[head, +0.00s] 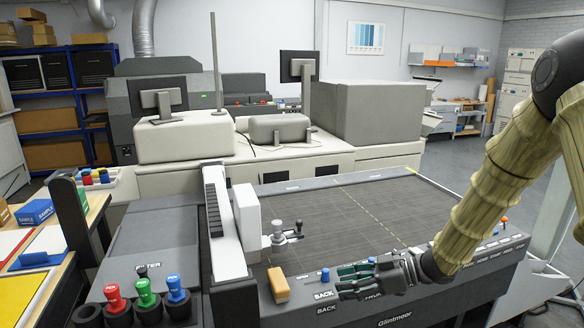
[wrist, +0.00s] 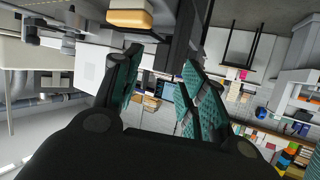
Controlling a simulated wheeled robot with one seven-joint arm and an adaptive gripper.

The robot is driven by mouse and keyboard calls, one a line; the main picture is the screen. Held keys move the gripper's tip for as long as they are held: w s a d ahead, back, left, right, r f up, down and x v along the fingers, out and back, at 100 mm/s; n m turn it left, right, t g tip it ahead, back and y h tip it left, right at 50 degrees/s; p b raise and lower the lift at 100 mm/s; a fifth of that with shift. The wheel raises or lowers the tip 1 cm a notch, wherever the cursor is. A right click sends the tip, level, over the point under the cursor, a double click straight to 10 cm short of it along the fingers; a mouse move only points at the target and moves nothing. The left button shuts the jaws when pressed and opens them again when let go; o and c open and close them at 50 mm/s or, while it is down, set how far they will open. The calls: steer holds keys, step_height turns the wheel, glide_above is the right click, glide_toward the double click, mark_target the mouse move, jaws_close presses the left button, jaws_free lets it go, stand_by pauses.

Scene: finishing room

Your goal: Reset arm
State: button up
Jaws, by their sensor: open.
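My gripper (head: 352,278) is at the front edge of the dark cutting table (head: 330,205), by the labelled control strip. My arm reaches it from the right side of the head view. In the wrist view my gripper (wrist: 160,85) shows its green-padded fingers spread apart with nothing between them. The room appears upside down in that view. I cannot tell whether the fingers touch the table's front panel.
An orange-topped block (head: 278,285) lies left of my gripper, near a blue button (head: 325,274). A white carriage with a metal tool (head: 279,238) stands behind. Red (head: 115,298), green (head: 146,292) and blue (head: 176,288) handled pieces stand front left. The table's middle is clear.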

steer(key=s+f+m+t+h, duration=0.15)
steer(key=s+f+m, duration=0.25)
steer(key=f, duration=0.5)
steer(key=s+d+f+m+t+h, duration=0.1)
steer(key=s+f+m+h, duration=0.25)
steer(key=f, duration=0.55)
steer(key=s+f+m+t+h, duration=0.1)
steer(key=s+f+m+h, duration=0.3)
steer(key=f, duration=0.6)
steer(key=s+d+f+m+g+h, duration=0.1)
steer(key=s+d+f+g, duration=0.1)
steer(key=s, duration=0.7)
steer(key=s+d+f+m+g+h, duration=0.1)
steer(key=s+d+f+g+h, duration=0.1)
steer(key=s+f, duration=0.3)
steer(key=s+d+f+m+g+h+b, duration=0.1)
steer(key=s+d+f+m+g, duration=0.1)
steer(key=s, duration=1.2)
steer(key=shift+d+f+h, duration=0.3)
steer(key=shift+d+f, duration=0.45)
steer(key=shift+f, duration=0.15)
